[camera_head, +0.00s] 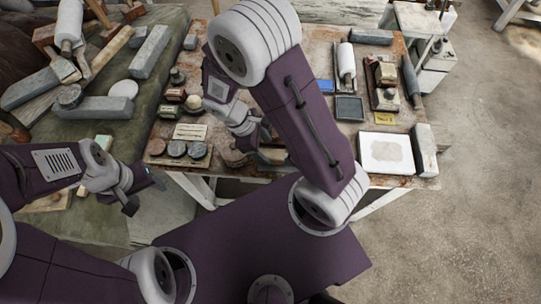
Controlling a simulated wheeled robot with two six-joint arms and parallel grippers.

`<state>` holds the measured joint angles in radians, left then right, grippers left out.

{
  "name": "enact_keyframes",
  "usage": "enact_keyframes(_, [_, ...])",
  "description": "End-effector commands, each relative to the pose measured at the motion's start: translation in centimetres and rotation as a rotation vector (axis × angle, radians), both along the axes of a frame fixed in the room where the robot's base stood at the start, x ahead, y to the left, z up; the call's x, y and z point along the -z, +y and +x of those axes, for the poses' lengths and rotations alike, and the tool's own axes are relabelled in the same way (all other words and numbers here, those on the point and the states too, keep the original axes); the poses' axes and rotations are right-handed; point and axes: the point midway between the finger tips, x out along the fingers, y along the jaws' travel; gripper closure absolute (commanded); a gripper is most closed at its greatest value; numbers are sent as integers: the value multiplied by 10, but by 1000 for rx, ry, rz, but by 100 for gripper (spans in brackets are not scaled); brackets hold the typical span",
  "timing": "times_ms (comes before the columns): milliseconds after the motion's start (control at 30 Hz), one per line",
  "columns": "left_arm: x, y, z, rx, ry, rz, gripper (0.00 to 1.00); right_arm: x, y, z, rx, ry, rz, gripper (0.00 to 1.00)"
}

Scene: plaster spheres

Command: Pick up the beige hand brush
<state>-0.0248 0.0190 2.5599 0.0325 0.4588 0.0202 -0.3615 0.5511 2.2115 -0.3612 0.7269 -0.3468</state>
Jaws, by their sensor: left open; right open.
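A tan, curved object (272,156) lies near the front edge of the worktable, partly hidden by my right arm. It may be the beige hand brush, but too little shows to be sure. My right gripper (256,143) is open and points down over the table, just left of this object. I cannot tell whether they touch. My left gripper (141,191) is open and empty, low at the left, in front of the table and well away from the object.
The worktable (312,88) is crowded. Round grey discs (176,149) lie left of my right gripper. A white slab (386,152), a dark tray (349,108) and a white roller (346,62) are to the right. A cloth-covered bench (100,133) holds grey blocks. The right floor is clear.

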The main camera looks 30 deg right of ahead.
Motion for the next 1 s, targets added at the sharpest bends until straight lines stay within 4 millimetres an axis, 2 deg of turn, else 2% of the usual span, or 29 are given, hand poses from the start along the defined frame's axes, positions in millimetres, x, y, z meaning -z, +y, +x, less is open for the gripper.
enact_keyframes(233, [4,0,0,0,0,0,42,40,-14,-10,1,4,-1,38])
enact_keyframes(500, [4,0,0,0,0,0,42,45,-16,-10,1,0,0,38])
enact_keyframes(567, [4,0,0,0,0,0,42,45,-16,-10,0,1,0,52])
enact_keyframes(733, [4,0,0,0,0,0,42,44,-16,-10,0,1,0,99])
enact_keyframes(1000, [3,0,0,0,0,0,42,44,-16,-10,0,1,0,100])
